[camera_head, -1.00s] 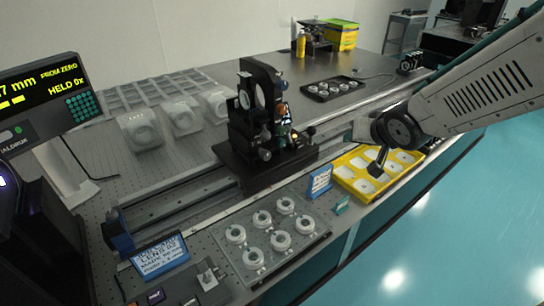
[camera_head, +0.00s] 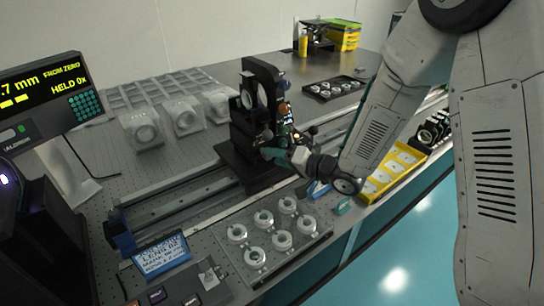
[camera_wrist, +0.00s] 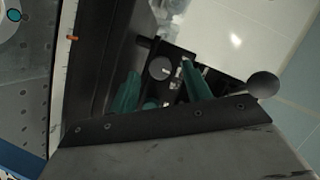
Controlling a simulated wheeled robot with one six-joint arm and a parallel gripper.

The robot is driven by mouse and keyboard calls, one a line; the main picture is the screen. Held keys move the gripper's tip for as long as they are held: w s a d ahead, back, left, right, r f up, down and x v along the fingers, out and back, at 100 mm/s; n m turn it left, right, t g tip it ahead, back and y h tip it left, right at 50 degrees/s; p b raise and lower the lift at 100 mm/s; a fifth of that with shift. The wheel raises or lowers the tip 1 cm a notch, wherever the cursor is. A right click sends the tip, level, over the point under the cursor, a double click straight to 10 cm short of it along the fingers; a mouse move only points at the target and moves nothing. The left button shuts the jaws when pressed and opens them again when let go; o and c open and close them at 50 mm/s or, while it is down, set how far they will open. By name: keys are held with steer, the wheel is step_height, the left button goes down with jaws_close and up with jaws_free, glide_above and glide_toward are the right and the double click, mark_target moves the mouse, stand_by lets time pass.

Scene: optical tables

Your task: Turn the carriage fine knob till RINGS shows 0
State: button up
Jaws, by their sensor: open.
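The black carriage (camera_head: 240,165) with its upright lens mount (camera_head: 262,90) sits on the rail in the head view. My gripper (camera_head: 280,155) is at the carriage's front right side, and its arm covers part of that side. In the wrist view my open gripper (camera_wrist: 162,85) has teal fingers on either side of a round grey knob (camera_wrist: 161,68), which looks farther off than the fingertips. Contact cannot be told. A second dark round knob (camera_wrist: 262,84) shows to the right. I cannot tell which is the fine knob. No RINGS reading is legible.
A readout (camera_head: 40,90) at left shows "7 mm FROM ZERO" and "HELD 0x", partly cut off. A plate of several ring parts (camera_head: 245,285) lies in front of the rail. A blue sign (camera_head: 160,255) stands front left.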

steer(key=shift+x, duration=1.1)
steer(key=shift+c, duration=0.3)
steer(key=c, duration=0.9)
steer(key=shift+c, duration=0.2)
steer(key=shift+r, duration=0.1)
